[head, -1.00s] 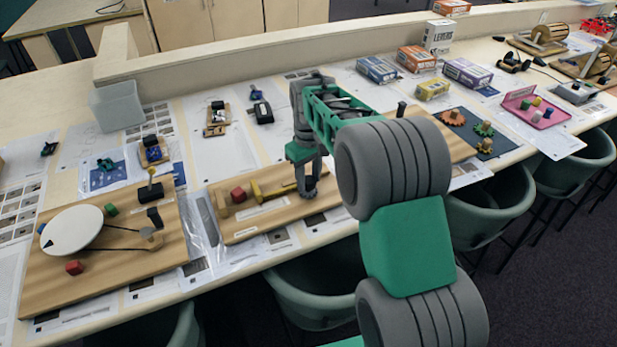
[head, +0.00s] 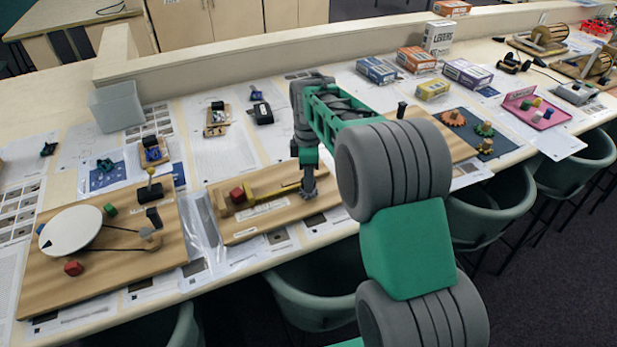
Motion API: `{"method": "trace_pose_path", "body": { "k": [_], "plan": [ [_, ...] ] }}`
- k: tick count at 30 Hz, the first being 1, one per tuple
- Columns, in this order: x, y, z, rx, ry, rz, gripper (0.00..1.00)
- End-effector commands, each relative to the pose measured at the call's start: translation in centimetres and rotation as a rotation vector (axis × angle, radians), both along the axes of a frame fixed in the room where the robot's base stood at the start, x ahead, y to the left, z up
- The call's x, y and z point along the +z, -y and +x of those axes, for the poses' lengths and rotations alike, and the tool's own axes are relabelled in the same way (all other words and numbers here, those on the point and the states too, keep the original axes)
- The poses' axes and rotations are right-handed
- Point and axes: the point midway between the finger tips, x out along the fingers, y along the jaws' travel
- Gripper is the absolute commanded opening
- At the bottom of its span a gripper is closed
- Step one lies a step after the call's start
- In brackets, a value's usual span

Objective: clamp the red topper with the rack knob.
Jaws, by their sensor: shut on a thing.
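The red topper (head: 237,194) sits near the left end of the wooden rack board (head: 240,231) in the head view. The yellow rack bar (head: 276,193) runs right from the topper to below my gripper. Its left end is close against the topper; I cannot tell whether they touch. My gripper (head: 308,188) points down at the right end of the bar and is shut on the rack knob, which its fingers mostly hide.
To the left is a board with a white disc (head: 70,230), a red block (head: 73,267) and a green block (head: 110,210). A clear bin (head: 116,106) stands behind it. To the right is a dark mat with gears (head: 470,137). Green chairs (head: 320,290) line the front edge.

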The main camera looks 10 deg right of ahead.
Motion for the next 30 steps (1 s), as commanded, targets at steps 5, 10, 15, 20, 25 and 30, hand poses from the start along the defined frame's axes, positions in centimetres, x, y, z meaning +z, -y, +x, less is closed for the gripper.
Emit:
{"method": "trace_pose_path", "body": {
  "k": [5, 10, 15, 20, 25, 30],
  "plan": [
    [0.10, 0.00, 0.06, 0.107, 0.002, 0.000, 0.00],
    [0.11, 0.00, 0.06, 0.172, 0.002, 0.000, 0.00],
    [0.11, 0.00, 0.06, 0.204, 0.002, 0.000, 0.00],
    [0.12, 0.00, 0.06, 0.211, 0.003, -0.001, 0.00],
    [0.12, 0.00, 0.06, 0.211, 0.003, -0.001, 0.00],
    [0.12, 0.01, 0.07, 0.210, 0.003, -0.001, 0.43]
  ]
}}
